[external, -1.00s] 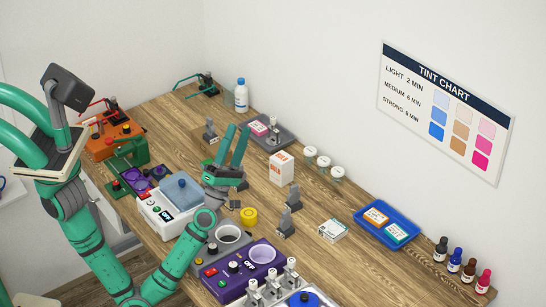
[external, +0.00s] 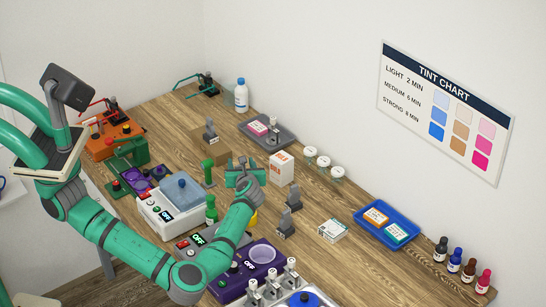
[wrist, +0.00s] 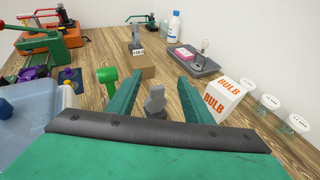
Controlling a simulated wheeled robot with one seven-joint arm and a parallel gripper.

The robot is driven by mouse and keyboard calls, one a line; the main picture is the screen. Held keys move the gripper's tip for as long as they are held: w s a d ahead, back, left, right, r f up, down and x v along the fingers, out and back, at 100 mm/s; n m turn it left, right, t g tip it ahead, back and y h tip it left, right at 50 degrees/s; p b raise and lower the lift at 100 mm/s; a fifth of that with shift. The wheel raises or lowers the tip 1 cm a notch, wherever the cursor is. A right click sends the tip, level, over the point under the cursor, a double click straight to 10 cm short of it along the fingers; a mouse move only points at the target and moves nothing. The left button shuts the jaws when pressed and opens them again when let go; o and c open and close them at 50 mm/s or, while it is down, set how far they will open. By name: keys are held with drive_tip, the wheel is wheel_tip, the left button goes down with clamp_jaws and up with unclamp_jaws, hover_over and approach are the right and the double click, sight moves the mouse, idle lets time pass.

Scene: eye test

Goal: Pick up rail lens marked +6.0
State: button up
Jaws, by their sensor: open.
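My gripper (external: 244,167) is open above the middle of the bench and points away toward the back. In the wrist view its two green fingers (wrist: 158,82) stand apart, with a small grey stand-like piece (wrist: 155,102) showing between them. Gaps show on both sides of that piece, and its label, if any, is not visible. Another grey lens holder (wrist: 136,40) stands upright on a brown box beyond the fingers; its small white tag looks like +16.0 or +6.0. That holder also shows in the external view (external: 210,131). I cannot read any other lens marking.
A white BULB box (wrist: 223,99) stands right of the fingers, with white-lidded jars (wrist: 271,103) beyond. A green upright piece (wrist: 107,82) is to the left. A grey tray (external: 283,141) lies behind. Two grey holders (external: 292,200) stand to the front right. Bare wood lies between.

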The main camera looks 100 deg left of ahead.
sight(241, 167)
drive_tip(key=shift+n+h, duration=0.4)
drive_tip(key=shift+h, duration=0.2)
drive_tip(key=a+f, duration=0.2)
drive_tip(key=f, duration=0.1)
drive_tip(key=a+f, duration=0.1)
drive_tip(key=shift+s+a+f, duration=0.25)
drive_tip(key=shift+a+f, duration=0.1)
drive_tip(key=shift+f, duration=0.05)
drive_tip(key=x, duration=0.4)
drive_tip(key=shift+s+a, duration=0.1)
drive_tip(key=shift+s, duration=0.35)
drive_tip(key=shift+a+f, duration=0.2)
drive_tip(key=shift+a, duration=0.2)
drive_tip(key=shift+c, duration=0.7)
drive_tip(key=shift+s, duration=0.1)
clamp_jaws()
